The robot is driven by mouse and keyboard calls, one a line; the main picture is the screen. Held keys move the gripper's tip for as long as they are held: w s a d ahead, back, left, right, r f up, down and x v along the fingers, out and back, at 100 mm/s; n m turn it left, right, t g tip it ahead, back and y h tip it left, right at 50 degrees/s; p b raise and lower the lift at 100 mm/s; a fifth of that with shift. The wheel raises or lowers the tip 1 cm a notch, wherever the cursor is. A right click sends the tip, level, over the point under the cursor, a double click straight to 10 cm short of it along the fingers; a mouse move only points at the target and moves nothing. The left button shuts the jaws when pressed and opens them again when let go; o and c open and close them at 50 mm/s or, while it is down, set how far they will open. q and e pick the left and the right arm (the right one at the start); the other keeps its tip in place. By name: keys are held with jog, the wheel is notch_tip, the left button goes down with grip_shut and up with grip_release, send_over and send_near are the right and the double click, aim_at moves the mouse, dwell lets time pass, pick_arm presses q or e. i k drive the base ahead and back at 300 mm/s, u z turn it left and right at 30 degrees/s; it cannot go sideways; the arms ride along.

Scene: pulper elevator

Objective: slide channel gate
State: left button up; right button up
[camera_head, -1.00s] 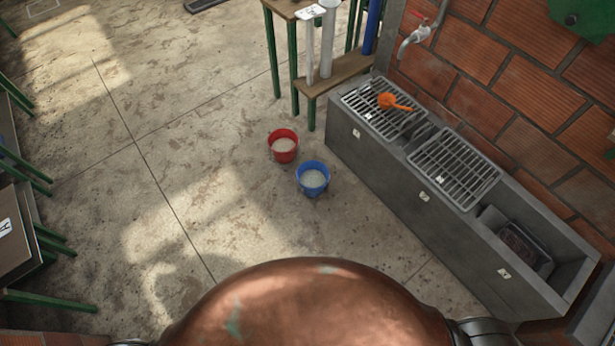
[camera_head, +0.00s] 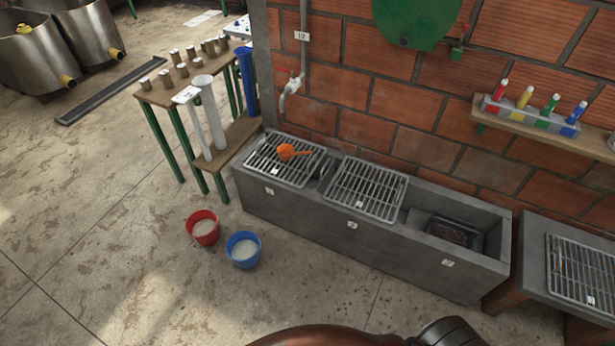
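A long grey concrete trough (camera_head: 310,222) stands against the brick wall in the head view. A metal grate (camera_head: 286,174) covers its left bay, with an orange scoop (camera_head: 291,152) lying on it. A second grate (camera_head: 366,190) covers the middle bay. Between these two grates is a narrow gap with a small dark piece (camera_head: 325,171), which may be a gate; I cannot tell. The right bay is open and holds a dark tray (camera_head: 452,232) with dark contents. Neither of my grippers is in view.
A red bucket (camera_head: 203,228) and a blue bucket (camera_head: 243,250) with pale contents stand on the floor before the trough. A wooden bench (camera_head: 180,92) with tubes is at left. Another grated block (camera_head: 583,272) stands at right. The floor at lower left is clear.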

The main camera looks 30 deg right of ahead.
aim_at(324, 183)
jog(key=k, duration=0.6)
jog(key=z, duration=0.7)
jog(key=i, duration=1.05)
jog(key=u, duration=0.15)
